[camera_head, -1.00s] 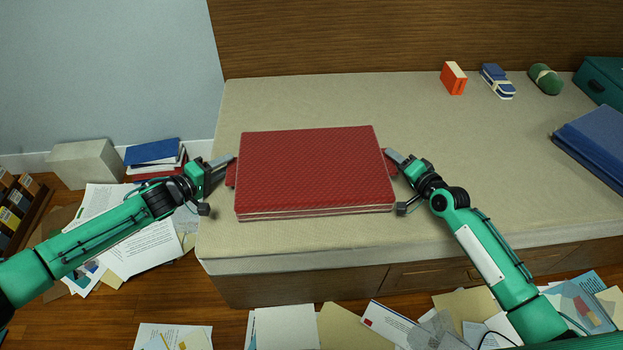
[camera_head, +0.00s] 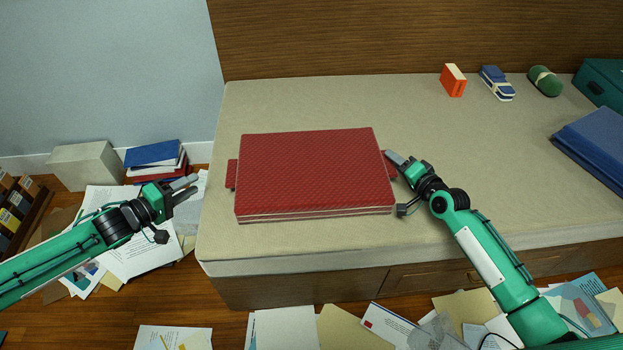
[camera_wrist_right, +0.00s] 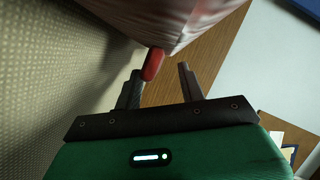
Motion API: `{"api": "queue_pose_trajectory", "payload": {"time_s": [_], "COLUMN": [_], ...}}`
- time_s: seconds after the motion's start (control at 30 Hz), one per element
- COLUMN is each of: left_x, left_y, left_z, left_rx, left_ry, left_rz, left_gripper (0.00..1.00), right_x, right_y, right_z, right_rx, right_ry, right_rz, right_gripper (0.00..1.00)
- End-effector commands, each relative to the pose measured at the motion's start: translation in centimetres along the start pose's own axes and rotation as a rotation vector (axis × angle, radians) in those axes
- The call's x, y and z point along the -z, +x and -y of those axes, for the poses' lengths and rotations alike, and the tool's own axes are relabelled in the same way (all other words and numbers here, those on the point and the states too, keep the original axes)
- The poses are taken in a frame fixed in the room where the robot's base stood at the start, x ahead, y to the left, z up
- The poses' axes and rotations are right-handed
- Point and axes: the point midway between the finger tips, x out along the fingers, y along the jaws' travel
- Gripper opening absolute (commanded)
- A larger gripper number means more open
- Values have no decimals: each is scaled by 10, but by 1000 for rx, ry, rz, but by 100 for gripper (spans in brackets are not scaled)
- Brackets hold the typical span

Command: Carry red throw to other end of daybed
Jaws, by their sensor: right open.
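The red throw (camera_head: 315,170) is a flat folded red block on the beige daybed (camera_head: 480,150), towards its left end. A red tab (camera_head: 232,174) sticks out on its left side, and another tab (camera_head: 392,172) on its right. My left gripper (camera_head: 195,187) is open and empty, off the left edge of the daybed, apart from the left tab. My right gripper (camera_head: 388,158) is at the right tab. In the right wrist view its fingers (camera_wrist_right: 160,72) are open, with the red tab (camera_wrist_right: 152,64) between their tips, nearer the left finger. The throw's side (camera_wrist_right: 160,20) fills the top there.
An orange book (camera_head: 453,80), a blue-and-white item (camera_head: 497,82) and a green roll (camera_head: 545,79) lie along the back. A blue folded stack (camera_head: 597,145) and a teal case (camera_head: 601,80) occupy the right end. The daybed between is clear. Papers litter the floor.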

Motion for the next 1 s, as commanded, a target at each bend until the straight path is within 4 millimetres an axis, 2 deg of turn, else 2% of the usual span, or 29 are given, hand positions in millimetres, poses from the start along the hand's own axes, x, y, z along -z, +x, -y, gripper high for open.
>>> {"api": "queue_pose_trajectory", "payload": {"time_s": [0.1, 0.27, 0.37, 0.7, 0.8, 1.0], "left_x": [0, 0, 0, 0, 0, 0], "left_y": [-9, -12, -11, -11, -11, -11], "left_z": [0, 0, 0, 0, 0, 0], "left_rx": [2, 0, 0, 0, 0, 0], "left_ry": [1, 1, 1, 1, 1, 1], "left_rz": [0, 0, 0, 0, 0, 0], "left_gripper": [37, 37, 37, 37, 37, 37], "right_x": [0, 0, -1, -1, -1, 0], "right_y": [0, -9, -22, -84, -99, -116], "right_z": [0, 0, -1, -1, -1, -1], "right_rx": [0, 0, -1, -2, -2, -1], "right_ry": [0, -1, 0, -1, -2, -1], "right_rz": [0, 0, 1, 1, 1, 0], "right_gripper": [40, 40, 40, 40, 40, 40]}}
